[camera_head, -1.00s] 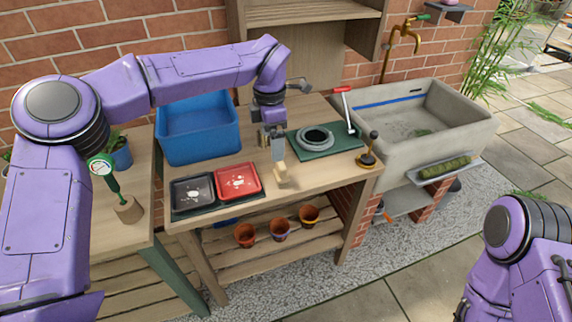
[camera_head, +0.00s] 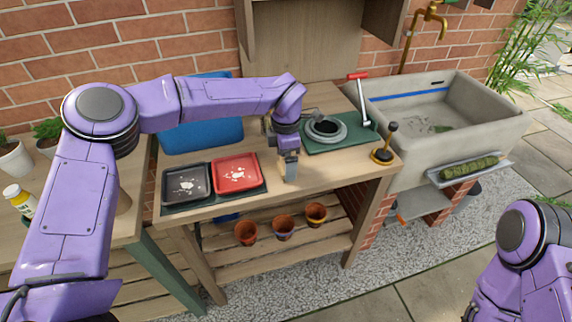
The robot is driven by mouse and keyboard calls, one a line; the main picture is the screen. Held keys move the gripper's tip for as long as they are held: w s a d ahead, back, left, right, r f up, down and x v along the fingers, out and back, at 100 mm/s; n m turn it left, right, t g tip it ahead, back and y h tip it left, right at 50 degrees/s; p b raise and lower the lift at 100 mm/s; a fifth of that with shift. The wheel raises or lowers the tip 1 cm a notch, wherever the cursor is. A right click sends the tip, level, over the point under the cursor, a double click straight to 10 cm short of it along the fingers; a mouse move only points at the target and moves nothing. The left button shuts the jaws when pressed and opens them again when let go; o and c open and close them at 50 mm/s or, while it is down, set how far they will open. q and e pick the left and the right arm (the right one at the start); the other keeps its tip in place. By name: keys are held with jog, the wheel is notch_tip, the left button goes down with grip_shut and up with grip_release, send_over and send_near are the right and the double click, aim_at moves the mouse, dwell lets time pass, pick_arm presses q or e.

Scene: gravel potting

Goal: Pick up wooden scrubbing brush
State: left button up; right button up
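My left gripper (camera_head: 289,166) points down at the front of the wooden potting bench (camera_head: 335,178), just right of the red tray. A small pale wooden piece, probably the scrubbing brush, showed right below this gripper a second ago. It is now hidden or nearly hidden by the gripper, and I cannot make out its outline. I cannot tell whether the fingers are closed on it. My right arm is at the lower right edge, and its gripper is out of view.
A black tray (camera_head: 187,184) and a red tray (camera_head: 237,174) lie left of the gripper. A dark ring (camera_head: 326,128) on a green mat, a red-handled lever (camera_head: 360,99) and a black-knobbed tool (camera_head: 385,145) stand right. Behind is a blue tub (camera_head: 203,136); far right, a stone sink (camera_head: 480,125).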

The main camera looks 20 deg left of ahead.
pick_arm(q)
notch_tip(320, 180, down, 2)
jog(key=shift+w+f, duration=0.1)
jog(key=shift+f, duration=0.15)
jog(key=c, duration=1.2)
jog(key=shift+o, duration=0.2)
